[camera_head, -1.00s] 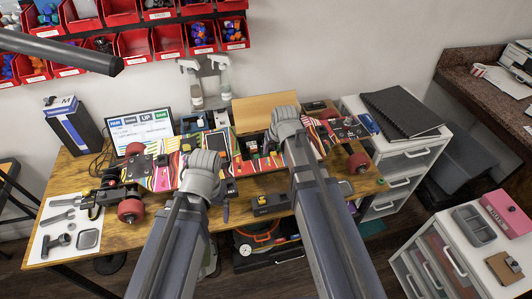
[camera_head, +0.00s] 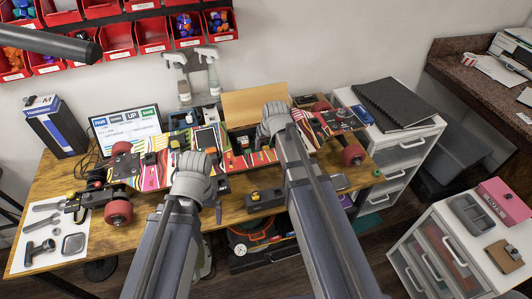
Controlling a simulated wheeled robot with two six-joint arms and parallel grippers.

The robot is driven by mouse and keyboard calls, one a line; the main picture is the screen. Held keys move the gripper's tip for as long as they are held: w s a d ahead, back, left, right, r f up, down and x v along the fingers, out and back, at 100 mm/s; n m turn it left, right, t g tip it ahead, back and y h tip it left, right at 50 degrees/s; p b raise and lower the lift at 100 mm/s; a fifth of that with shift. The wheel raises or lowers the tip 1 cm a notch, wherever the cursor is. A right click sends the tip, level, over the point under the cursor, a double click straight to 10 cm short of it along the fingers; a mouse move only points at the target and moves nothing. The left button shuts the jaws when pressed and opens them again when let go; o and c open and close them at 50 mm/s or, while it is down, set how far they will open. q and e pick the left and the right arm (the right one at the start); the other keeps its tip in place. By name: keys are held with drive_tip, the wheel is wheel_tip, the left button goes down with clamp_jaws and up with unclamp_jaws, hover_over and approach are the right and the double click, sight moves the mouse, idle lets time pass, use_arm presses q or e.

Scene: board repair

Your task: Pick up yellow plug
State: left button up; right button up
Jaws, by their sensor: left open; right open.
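A small yellow piece (camera_head: 243,141) shows in the middle opening of the striped skateboard deck (camera_head: 150,170); it is too small to tell whether it is the yellow plug. A black block with a yellow part (camera_head: 254,195) lies on the bench in front of the deck. My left gripper (camera_head: 205,160) is over the front of the deck, left of the opening, with its jaws mostly hidden behind its grey wrist. My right gripper (camera_head: 270,130) is above the deck, right of the opening, with its jaws also mostly hidden. Both are open, and I see nothing held.
A white mat (camera_head: 30,252) with tools lies at the bench's left end. A laptop (camera_head: 127,124) and a dark box (camera_head: 55,125) stand behind. Spray bottles (camera_head: 178,82) stand at the back. A white drawer unit (camera_head: 408,150) adjoins on the right.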

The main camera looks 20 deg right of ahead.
sight(266, 148)
drive_tip(key=b+x, duration=0.1)
drive_tip(key=x, duration=0.1)
drive_tip(key=b+x, duration=0.2)
drive_tip(key=shift+d+f, duration=0.15)
drive_tip(key=shift+d, duration=0.1)
clamp_jaws()
idle(0.4)
